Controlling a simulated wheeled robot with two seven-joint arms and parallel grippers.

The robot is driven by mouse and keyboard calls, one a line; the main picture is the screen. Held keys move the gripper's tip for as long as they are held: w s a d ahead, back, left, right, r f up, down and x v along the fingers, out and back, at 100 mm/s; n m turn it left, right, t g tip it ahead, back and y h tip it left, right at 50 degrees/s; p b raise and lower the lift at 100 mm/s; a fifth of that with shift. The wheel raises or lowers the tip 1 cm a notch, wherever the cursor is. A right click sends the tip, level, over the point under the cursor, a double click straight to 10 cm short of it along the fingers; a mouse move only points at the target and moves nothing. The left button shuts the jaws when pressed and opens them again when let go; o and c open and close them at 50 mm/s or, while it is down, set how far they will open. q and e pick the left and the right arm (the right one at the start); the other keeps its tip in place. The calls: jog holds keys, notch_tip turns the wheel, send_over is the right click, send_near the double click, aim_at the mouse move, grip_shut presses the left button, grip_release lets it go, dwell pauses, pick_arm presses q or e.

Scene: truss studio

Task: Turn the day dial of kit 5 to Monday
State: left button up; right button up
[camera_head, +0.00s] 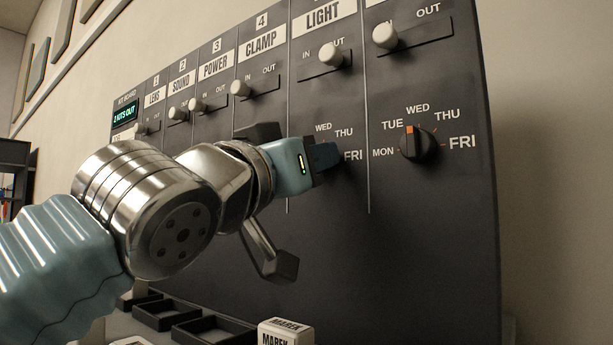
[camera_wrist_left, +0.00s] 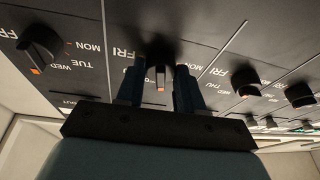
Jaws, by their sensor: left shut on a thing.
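The day dial of kit 5 is the black knob in the LIGHT column. In the head view my left gripper (camera_head: 326,156) is at it from the left and hides most of it; WED, THU and FRI show around it. In the left wrist view the dial (camera_wrist_left: 160,72) sits between the two blue fingers of my left gripper (camera_wrist_left: 160,95), which are shut on it. Its orange mark points down in this upside-down view, so roughly to the top of the dial; the label it meets is hidden. My right gripper is not in view.
The dark kit board (camera_head: 430,240) fills the middle. The kit 6 dial (camera_head: 420,146) is close on the right. White IN/OUT knobs, such as the LIGHT knob (camera_head: 333,55), sit above. Black trays (camera_head: 212,327) and a MAREK-labelled block (camera_head: 286,333) lie below.

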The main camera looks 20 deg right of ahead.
pick_arm(q)
jog(key=shift+s+d+r+n+y+p, duration=0.1)
jog(key=shift+n+y+p, duration=0.6)
jog(key=shift+n, duration=2.15)
jog(key=shift+w+a+r+n+y+p, duration=0.15)
jog(key=shift+n+y, duration=1)
jog(key=shift+n, duration=1.65)
jog(key=shift+s+d+r+n+y+p, duration=0.25)
jog(key=shift+n+y, duration=0.7)
jog(key=shift+n, duration=1.9)
jog(key=shift+w+a+f, duration=0.1)
jog(key=shift+f, duration=0.1)
jog(key=o, duration=1)
jog(key=shift+o, duration=0.2)
